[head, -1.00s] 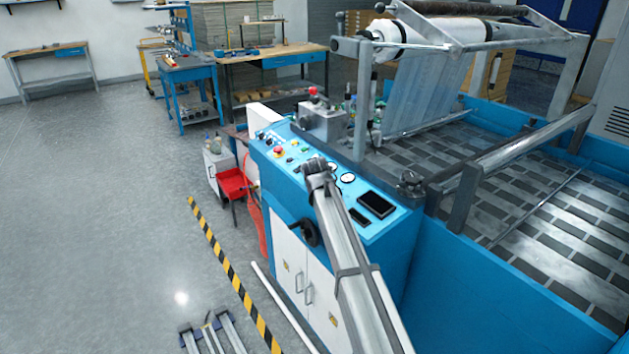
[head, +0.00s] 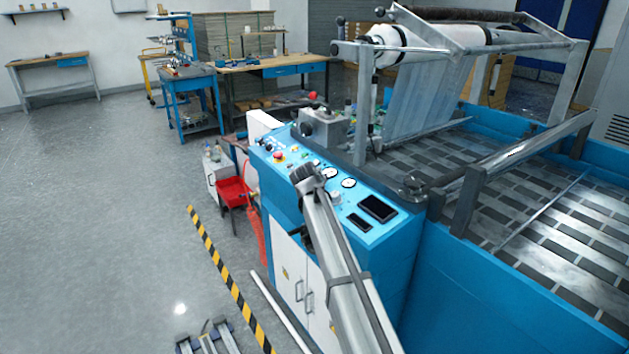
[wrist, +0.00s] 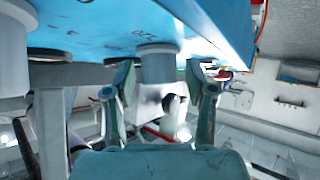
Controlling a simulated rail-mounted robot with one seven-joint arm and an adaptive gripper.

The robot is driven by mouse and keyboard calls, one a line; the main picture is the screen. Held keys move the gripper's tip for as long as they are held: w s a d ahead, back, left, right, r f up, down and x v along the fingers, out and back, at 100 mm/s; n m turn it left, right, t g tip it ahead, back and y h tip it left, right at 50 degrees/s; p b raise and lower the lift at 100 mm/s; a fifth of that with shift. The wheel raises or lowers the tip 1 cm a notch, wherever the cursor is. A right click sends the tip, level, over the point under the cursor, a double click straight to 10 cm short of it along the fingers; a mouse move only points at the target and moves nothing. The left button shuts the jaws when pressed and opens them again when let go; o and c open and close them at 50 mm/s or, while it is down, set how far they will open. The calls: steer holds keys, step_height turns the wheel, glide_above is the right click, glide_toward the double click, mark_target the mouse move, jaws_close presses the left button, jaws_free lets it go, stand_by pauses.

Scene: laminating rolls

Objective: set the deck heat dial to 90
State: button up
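The blue control panel (head: 378,232) on the machine's front carries dials, buttons and gauges. In the wrist view the panel (wrist: 100,25) fills the top, with a grey cylindrical knob (wrist: 157,67) standing out from it. My gripper (wrist: 160,78) is open, with one finger on each side of this knob and visible gaps between. A second, larger grey knob (wrist: 48,72) is at the left. The markings are too small to read, so I cannot tell which knob is the deck heat dial or its setting. In the head view my arm hides the gripper and part of the panel.
Two round gauges (head: 348,183) and a dark screen (head: 378,208) sit on the panel. A red button (head: 279,156) is at its far end. A grey box (head: 322,127) rises behind the panel. The floor (head: 110,220) left of the striped tape is clear.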

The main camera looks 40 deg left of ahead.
steer(key=v, duration=1.2)
stand_by(0.5)
